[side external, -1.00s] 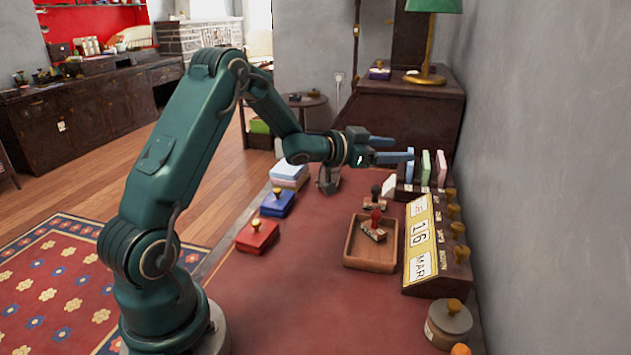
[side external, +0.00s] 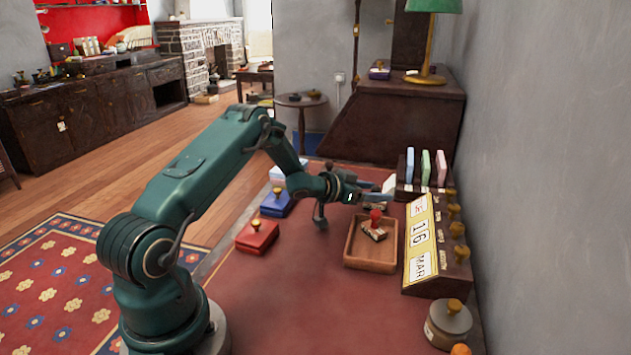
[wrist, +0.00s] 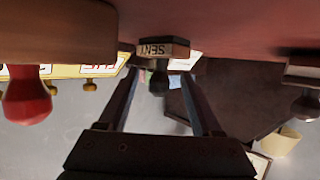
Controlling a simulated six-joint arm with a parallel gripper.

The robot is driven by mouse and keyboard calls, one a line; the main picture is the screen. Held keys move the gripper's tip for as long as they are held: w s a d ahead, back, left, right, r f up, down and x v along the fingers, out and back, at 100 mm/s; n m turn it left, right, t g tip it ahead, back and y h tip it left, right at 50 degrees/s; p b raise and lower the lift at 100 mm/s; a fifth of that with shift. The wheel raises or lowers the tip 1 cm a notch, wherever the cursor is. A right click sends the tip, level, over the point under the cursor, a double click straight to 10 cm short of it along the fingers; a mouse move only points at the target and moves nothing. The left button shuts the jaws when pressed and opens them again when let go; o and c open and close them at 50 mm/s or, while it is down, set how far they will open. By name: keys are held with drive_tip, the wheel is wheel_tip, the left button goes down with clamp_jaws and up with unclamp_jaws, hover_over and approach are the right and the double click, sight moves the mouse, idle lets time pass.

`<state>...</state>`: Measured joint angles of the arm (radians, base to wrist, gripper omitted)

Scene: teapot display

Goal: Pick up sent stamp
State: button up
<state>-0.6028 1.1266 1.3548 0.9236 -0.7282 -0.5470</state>
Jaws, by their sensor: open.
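The sent stamp (wrist: 163,49) shows upside down in the wrist view, a small block marked SENT with a dark handle (wrist: 158,80). My gripper (wrist: 160,76) is open, with one finger on each side of the stamp in that view. I cannot tell whether the fingers reach around the handle, and no contact is visible. In the side view my gripper (side external: 379,193) is low over the desk, behind the wooden tray. It hides most of the stamp there.
A wooden tray (side external: 359,264) holds a red-handled stamp (side external: 374,228). A calendar block (side external: 421,238) stands to its right by the wall. Red (side external: 257,237) and blue (side external: 277,204) pads lie on the left. Another stamp (wrist: 305,105) shows at right in the wrist view.

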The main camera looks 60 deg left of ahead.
drive_tip(key=shift+w+f, duration=0.1)
drive_tip(key=shift+w, duration=0.15)
clamp_jaws()
